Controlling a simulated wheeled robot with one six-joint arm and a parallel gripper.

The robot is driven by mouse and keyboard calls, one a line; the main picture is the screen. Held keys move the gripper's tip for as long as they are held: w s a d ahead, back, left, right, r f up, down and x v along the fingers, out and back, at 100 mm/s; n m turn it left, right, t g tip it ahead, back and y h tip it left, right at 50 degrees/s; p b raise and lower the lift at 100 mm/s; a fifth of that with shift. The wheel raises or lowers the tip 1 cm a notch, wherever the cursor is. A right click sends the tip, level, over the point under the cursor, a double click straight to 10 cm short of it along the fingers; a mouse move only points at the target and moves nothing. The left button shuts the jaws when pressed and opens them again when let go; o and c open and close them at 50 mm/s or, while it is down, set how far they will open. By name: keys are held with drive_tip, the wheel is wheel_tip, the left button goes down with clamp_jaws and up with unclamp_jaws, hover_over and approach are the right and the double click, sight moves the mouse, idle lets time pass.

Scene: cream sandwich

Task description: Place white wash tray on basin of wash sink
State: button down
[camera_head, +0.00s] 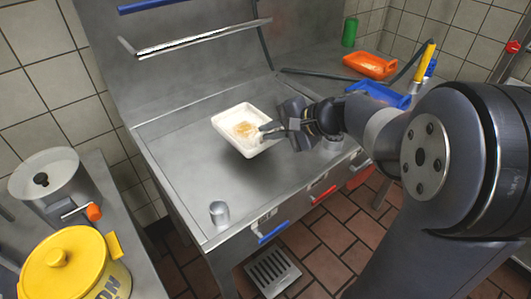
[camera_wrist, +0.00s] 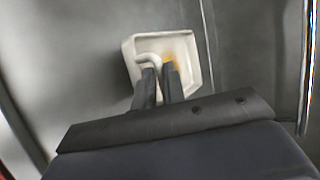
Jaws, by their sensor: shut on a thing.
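The white wash tray (camera_head: 228,137) is a shallow tray with a yellowish-brown patch or food item inside. My gripper (camera_head: 270,131) is shut on it at its right side in the head view. The tray is over the steel wash sink's basin (camera_head: 185,172); whether it touches the surface is hard to tell. In the wrist view the tray (camera_wrist: 133,62) is ahead of the gripper (camera_wrist: 160,72), whose two fingers are close together at its pale curved handle or rim. The fingers hide part of the tray.
A blue tray (camera_head: 380,95) and an orange tray (camera_head: 371,65) lie on the right. A yellow pot (camera_head: 75,265) and a steel container (camera_head: 52,182) stand on the left counter. A rail (camera_head: 205,38) crosses the back.

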wheel_tip(320, 180, down, 6)
drive_tip(key=shift+f+b, duration=0.2)
drive_tip(key=shift+b, duration=0.45)
drive_tip(key=c, duration=1.5)
unclamp_jaws()
drive_tip(key=shift+d+r, duration=0.1)
drive_tip(key=p+v, duration=0.1)
drive_tip(key=v, duration=1)
drive_tip(key=shift+s+d+r, duration=0.2)
drive_tip(key=shift+d, duration=0.1)
